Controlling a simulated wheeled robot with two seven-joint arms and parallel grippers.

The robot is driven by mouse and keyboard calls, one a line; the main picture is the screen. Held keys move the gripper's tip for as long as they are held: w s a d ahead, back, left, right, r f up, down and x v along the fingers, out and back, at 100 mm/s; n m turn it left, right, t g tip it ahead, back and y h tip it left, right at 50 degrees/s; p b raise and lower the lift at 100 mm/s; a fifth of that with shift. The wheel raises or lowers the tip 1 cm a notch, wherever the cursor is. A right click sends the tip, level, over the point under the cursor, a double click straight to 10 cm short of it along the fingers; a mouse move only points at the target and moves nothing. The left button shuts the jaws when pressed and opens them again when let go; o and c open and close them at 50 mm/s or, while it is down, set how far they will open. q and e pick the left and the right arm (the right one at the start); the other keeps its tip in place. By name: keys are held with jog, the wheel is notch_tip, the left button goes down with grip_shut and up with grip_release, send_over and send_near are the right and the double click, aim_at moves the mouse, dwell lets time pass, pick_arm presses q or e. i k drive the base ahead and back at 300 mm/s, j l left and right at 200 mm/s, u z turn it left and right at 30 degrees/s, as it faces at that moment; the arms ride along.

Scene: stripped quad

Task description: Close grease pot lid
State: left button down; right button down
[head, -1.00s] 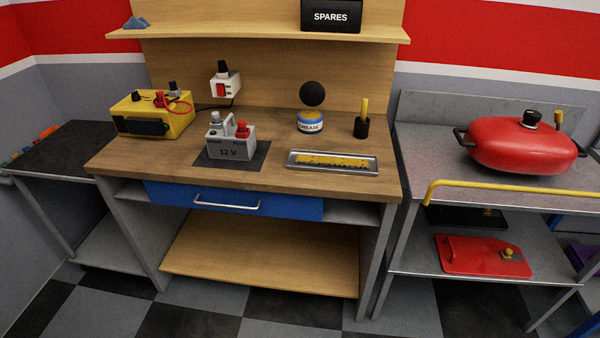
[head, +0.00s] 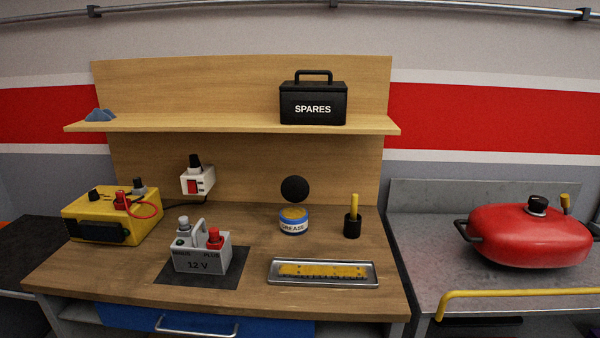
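The grease pot (head: 294,222) is a small blue and white round pot labelled GREASE, with a yellowish top. It stands toward the back of the wooden workbench in the head view. A round black disc, which looks like its lid (head: 295,189), stands upright above the back of the pot, so the pot appears open. The hinge between them is too small to make out. Neither of my grippers shows in the head view.
Right of the pot stands a black cup (head: 352,226) with a yellow handle. In front lies a metal tray (head: 322,283) with a yellow strip. A grey 12 V battery (head: 202,254) and yellow charger (head: 115,214) are left. A shelf (head: 230,124) with a SPARES box (head: 313,101) hangs above.

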aim_at(294, 189)
jog(key=i+j+z, duration=0.35)
jog(key=i, duration=0.2)
jog(key=i+j+z, duration=0.35)
jog(key=i+j, duration=0.05)
jog(key=i, duration=0.1)
